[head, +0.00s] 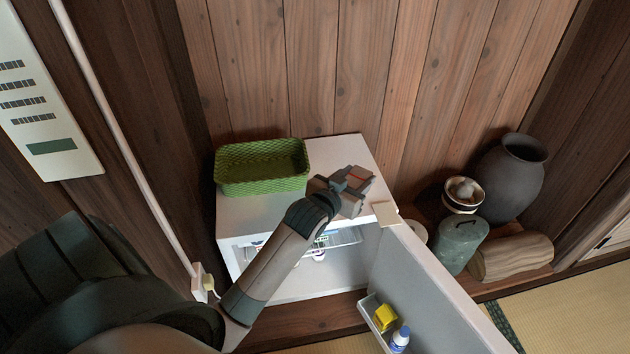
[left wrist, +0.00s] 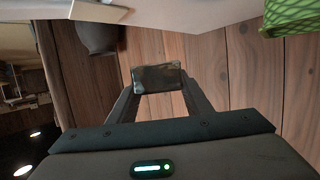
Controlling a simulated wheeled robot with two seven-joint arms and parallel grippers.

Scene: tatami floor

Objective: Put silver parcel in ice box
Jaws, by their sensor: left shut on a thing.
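The white ice box (head: 283,281) stands against the wooden wall with its door (head: 432,278) swung open to the right. Its inside is partly hidden by my left arm. My left gripper (head: 356,188) is above the right part of the box top. It is shut on a small dark, shiny grey block, which I take to be the silver parcel (left wrist: 158,77), held between the fingertips in the left wrist view. In the head view the parcel is hard to tell from the fingers. My right gripper is not in view.
A green basket (head: 262,180) sits on the box top, left of my gripper. The door shelf holds a yellow item (head: 384,318) and a blue-and-white bottle (head: 401,338).

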